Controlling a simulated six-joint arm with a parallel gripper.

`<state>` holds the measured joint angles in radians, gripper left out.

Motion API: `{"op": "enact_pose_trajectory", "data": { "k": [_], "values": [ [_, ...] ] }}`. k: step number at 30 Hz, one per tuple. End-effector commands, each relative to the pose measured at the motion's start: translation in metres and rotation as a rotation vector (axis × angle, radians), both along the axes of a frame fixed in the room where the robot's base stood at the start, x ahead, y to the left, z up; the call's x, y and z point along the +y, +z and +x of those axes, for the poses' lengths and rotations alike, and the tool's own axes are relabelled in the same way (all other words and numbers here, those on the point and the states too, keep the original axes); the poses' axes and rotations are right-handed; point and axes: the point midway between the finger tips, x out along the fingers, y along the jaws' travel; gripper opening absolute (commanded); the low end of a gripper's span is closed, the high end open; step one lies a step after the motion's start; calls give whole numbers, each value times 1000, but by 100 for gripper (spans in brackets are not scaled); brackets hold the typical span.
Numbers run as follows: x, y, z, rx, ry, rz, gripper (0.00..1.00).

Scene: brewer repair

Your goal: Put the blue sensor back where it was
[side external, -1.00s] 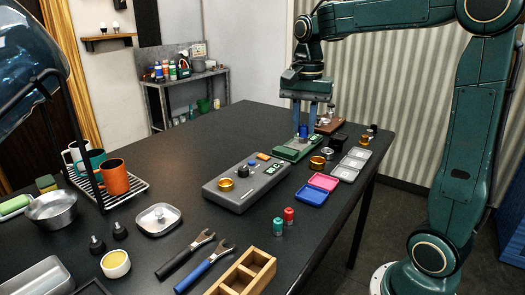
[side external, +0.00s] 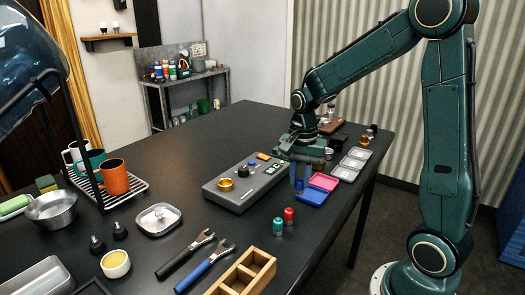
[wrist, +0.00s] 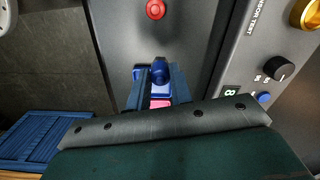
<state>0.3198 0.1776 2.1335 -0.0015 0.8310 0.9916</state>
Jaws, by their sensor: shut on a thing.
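My gripper (side external: 300,181) is shut on the small blue sensor (wrist: 160,70). In the wrist view the sensor stands out between the two fingertips. In the side view the fingers hang over or beside the blue tray (side external: 313,197); I cannot tell their exact height. The pink tray (side external: 323,181) is just behind, and a strip of it shows under the gripper in the wrist view (wrist: 160,104).
The grey control unit (side external: 238,199), with a gold ring and black knob, lies left of my gripper. A red capsule (side external: 289,213) and a teal capsule (side external: 278,226) stand in front. Grey trays (side external: 345,173) lie behind right. The table edge is close on the right.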

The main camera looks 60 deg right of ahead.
Motion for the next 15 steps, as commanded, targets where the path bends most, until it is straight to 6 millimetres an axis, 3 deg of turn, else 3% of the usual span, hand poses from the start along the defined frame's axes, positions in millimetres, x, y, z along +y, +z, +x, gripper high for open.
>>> {"op": "enact_pose_trajectory", "data": {
  "k": [10, 15],
  "values": [
    [0, -9, 0, 1, 0, 1, 0],
    [0, -26, -1, 3, 0, 1, 0]
  ]
}}
